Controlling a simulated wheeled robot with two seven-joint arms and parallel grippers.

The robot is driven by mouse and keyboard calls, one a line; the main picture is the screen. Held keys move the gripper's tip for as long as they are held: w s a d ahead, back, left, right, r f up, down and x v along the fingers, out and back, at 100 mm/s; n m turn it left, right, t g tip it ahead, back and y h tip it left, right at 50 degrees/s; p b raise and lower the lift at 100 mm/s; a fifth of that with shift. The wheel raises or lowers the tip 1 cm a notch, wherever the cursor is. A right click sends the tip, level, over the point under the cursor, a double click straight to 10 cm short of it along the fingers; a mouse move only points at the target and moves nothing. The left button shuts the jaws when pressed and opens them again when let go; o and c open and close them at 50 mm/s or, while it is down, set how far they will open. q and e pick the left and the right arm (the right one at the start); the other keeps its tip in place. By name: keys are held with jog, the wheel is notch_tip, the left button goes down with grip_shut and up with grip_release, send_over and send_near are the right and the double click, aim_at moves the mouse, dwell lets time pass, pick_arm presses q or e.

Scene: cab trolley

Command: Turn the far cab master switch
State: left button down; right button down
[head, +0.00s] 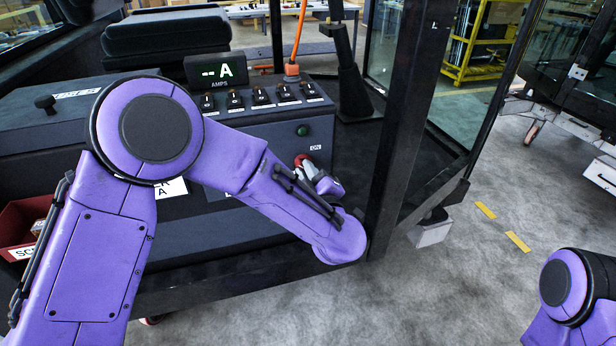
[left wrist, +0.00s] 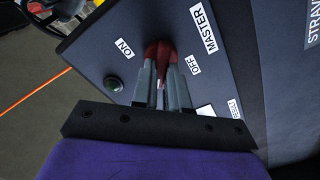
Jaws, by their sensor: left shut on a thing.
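The red master switch (head: 302,158) is on the dark front panel of the cab console (head: 270,165). In the left wrist view the red switch (left wrist: 160,52) shows between the MASTER, ON and OFF labels. My left gripper (head: 306,167) has reached the panel, and its grey fingers (left wrist: 162,72) are shut on the switch's red handle. The fingers cover part of the handle, so its exact angle is hard to tell. A green lamp (head: 302,130) sits beside the switch near the ON label and looks dark. My right gripper is out of view.
A row of small black switches (head: 262,96) and an AMPS display (head: 216,70) reading "-- A" sit above the panel. A black cab post (head: 405,120) stands close to the right of my left arm. Grey floor (head: 470,270) is open at the right.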

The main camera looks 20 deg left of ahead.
pick_arm(q)
jog(key=shift+f+n+b, duration=0.2)
jog(key=shift+n+b, duration=2.6)
jog(key=shift+n, duration=1.4)
jog(key=shift+r, duration=0.1)
jog(key=c, duration=1.1)
grip_release()
jog(key=shift+c, duration=0.2)
jog(key=b+v, duration=0.1)
jog(key=v, duration=0.9)
jog(key=shift+b, duration=0.3)
jog(key=shift+s+d, duration=0.1)
jog(key=shift+d, duration=0.15)
